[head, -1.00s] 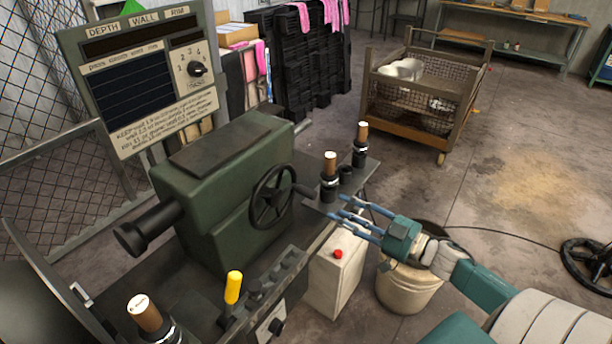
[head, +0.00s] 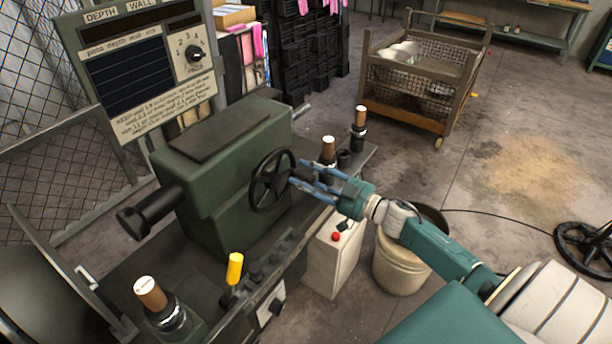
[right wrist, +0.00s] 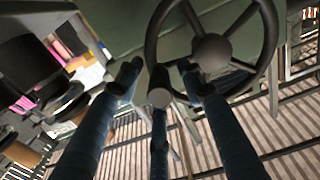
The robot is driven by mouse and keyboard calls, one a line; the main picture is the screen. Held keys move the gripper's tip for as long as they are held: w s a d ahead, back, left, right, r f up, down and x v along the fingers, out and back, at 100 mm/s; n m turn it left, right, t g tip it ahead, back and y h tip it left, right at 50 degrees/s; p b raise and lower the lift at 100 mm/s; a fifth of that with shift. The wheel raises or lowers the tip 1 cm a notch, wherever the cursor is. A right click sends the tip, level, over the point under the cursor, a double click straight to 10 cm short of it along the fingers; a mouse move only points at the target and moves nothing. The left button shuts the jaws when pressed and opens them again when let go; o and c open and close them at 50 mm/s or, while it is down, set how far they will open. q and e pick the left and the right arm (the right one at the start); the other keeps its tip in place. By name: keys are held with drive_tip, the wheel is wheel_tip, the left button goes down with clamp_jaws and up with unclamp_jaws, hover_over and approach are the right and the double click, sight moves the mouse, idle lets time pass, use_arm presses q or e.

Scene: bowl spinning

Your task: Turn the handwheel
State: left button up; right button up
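The handwheel (head: 272,181) is a black spoked wheel on the right face of the green machine housing (head: 222,180). It also shows in the right wrist view (right wrist: 211,53). Its crank handle (right wrist: 159,88) sticks out toward the right wrist camera from the rim's left side. My right gripper (head: 300,177) is at the wheel's right side with its blue fingers spread. In the right wrist view, the fingers (right wrist: 158,82) stand around the handle, with gaps visible between them and it. Contact at the tips cannot be told. My left gripper is not in view.
A yellow-topped lever (head: 235,268) and wood-topped posts (head: 328,150) stand along the bench. A white box with a red button (head: 336,237) and a bucket (head: 400,268) are below my right arm. A mesh cart (head: 425,85) stands behind.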

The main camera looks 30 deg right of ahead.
clamp_jaws()
idle(0.3)
